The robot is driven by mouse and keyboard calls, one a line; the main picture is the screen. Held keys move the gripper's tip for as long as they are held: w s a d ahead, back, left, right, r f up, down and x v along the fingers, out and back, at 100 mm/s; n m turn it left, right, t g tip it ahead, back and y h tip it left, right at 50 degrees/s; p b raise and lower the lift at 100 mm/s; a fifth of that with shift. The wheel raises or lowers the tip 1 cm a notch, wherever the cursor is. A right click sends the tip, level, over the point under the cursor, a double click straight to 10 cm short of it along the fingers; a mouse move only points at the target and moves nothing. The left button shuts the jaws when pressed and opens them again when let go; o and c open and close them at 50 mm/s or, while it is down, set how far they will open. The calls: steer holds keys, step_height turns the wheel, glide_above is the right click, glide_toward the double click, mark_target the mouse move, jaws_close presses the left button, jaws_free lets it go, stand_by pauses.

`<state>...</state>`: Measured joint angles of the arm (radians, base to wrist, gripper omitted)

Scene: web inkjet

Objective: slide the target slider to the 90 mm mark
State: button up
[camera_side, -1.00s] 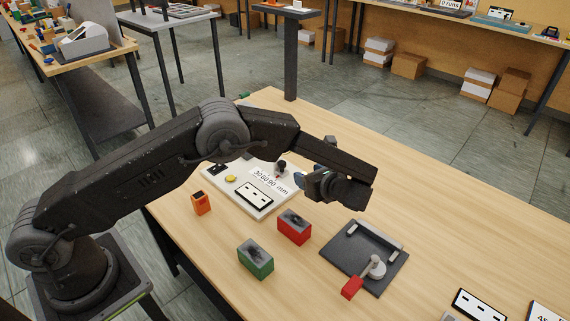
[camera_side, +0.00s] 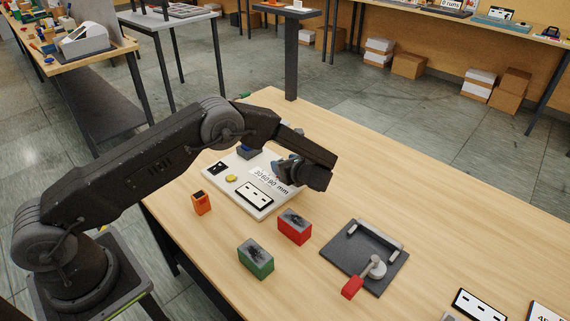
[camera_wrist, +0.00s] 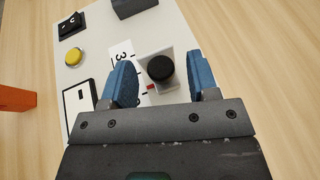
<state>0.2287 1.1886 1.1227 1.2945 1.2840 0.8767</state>
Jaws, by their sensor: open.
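The target slider shows in the wrist view as a round black knob (camera_wrist: 160,68) on a pale rectangular block, with a red mark beside it. My gripper (camera_wrist: 163,85) is open, its two blue fingers on either side of the knob with gaps visible. In the side view my gripper (camera_side: 281,163) is over the far part of the white panel (camera_side: 262,215) and hides the knob there. The scale label (camera_side: 270,180) reads 30 60 90 mm in the side view. In the wrist view only a "3" of the label (camera_wrist: 122,55) shows clearly.
The panel also carries a yellow button (camera_wrist: 74,57), a black rocker switch (camera_wrist: 71,26) and a display. An orange block (camera_side: 201,203), a red box (camera_side: 294,228), a green box (camera_side: 256,259) and a dark plate with a red-handled lever (camera_side: 365,255) stand nearby.

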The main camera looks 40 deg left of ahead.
jaws_close()
stand_by(0.5)
